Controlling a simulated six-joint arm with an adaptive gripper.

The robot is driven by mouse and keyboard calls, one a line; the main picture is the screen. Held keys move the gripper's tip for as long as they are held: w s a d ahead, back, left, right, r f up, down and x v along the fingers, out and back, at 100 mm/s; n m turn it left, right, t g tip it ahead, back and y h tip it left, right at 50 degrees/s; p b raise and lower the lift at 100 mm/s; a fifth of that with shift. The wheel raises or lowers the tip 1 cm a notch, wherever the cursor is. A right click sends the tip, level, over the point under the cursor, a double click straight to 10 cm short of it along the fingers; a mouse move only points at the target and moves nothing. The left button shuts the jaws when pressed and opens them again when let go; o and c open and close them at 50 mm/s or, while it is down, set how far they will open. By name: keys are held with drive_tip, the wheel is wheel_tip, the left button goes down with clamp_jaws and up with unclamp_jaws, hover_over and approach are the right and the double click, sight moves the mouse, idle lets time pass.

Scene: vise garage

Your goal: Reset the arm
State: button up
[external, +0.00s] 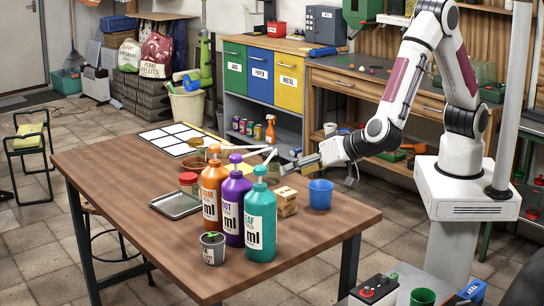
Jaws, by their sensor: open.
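My gripper (288,168) hangs over the right back part of the brown wooden table (330,240), pointing left. It is open, and I see nothing held between its fingers. It is behind and above the small cardboard box (286,201) and the blue cup (320,194), apart from both. My white arm with dark red panels reaches left from its white base at the right. The exact gap between the fingertips is small in this view.
Orange (214,200), purple (235,206) and teal (261,222) pump bottles stand at the table's front middle. A potted seedling (213,248), a metal tray (175,205), a red-lidded jar (188,183) and a white grid panel (182,138) are also there. The table's front right is clear.

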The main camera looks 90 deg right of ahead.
wheel_tip(320, 180, up, 12)
drive_tip(key=w+d+n+t+y, duration=0.1)
drive_tip(key=w+d+n+y, duration=0.1)
drive_tip(key=y, duration=0.5)
drive_tip(key=s+d+r+n+y, duration=0.1)
drive_tip(key=s+r+n+y, duration=0.25)
drive_tip(key=s+r, duration=0.25)
drive_tip(key=s+d+f+n+g+h, duration=0.1)
drive_tip(key=s+d+n+g+h, duration=0.1)
drive_tip(key=s+d, duration=0.7)
drive_tip(key=s+d+f+n+g+h, duration=0.2)
drive_tip(key=s+d+g, duration=0.1)
drive_tip(key=s+d, duration=0.7)
drive_tip(key=s, duration=0.4)
drive_tip(key=shift+s+h, duration=0.25)
drive_tip(key=shift+h, duration=0.1)
drive_tip(key=shift+a+n, duration=0.1)
drive_tip(key=shift+n, duration=0.15)
